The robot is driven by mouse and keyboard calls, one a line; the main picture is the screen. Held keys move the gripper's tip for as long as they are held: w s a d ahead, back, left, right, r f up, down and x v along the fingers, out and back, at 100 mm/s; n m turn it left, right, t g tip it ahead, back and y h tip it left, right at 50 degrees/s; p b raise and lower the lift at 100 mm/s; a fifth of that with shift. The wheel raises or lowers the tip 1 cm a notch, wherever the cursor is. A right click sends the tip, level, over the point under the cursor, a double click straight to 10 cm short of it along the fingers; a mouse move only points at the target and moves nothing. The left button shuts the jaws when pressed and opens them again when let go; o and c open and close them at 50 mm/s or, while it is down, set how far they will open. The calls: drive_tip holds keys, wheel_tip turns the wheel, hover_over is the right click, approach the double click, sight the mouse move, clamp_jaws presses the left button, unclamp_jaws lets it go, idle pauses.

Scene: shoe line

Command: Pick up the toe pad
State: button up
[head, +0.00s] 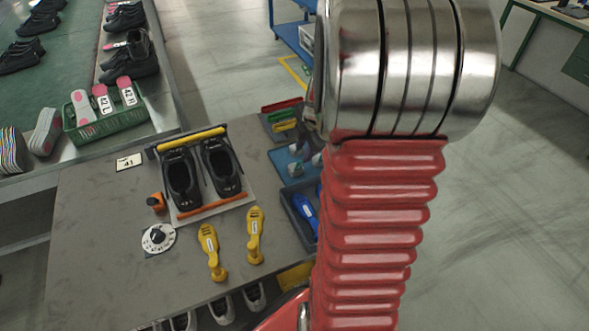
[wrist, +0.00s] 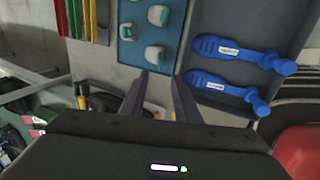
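Small white-and-teal pads, which look like the toe pads, sit on a blue tray (wrist: 127,56) in the wrist view. One pad (wrist: 154,55) is nearest my gripper, with others (wrist: 131,32) and (wrist: 158,15) farther up. My gripper (wrist: 160,76) is open and empty, its two dark fingers apart just below the tray's near edge in the picture. No finger visibly touches a pad. In the head view the blue tray (head: 281,157) and some pads (head: 296,148) show left of my arm, which hides part of them. My gripper is hidden there.
A dark tray (head: 290,191) with blue foot-shaped tools (wrist: 238,52) lies beside the blue tray. Coloured strips (head: 282,126) lie on its other side.

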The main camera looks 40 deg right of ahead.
sight(299, 162)
drive_tip(key=shift+x, duration=2.6)
drive_tip(key=shift+x, duration=2.65)
drive_tip(key=shift+w+r, duration=0.1)
drive_tip(key=shift+w, duration=0.1)
drive_tip(key=shift+c, duration=0.6)
clamp_jaws()
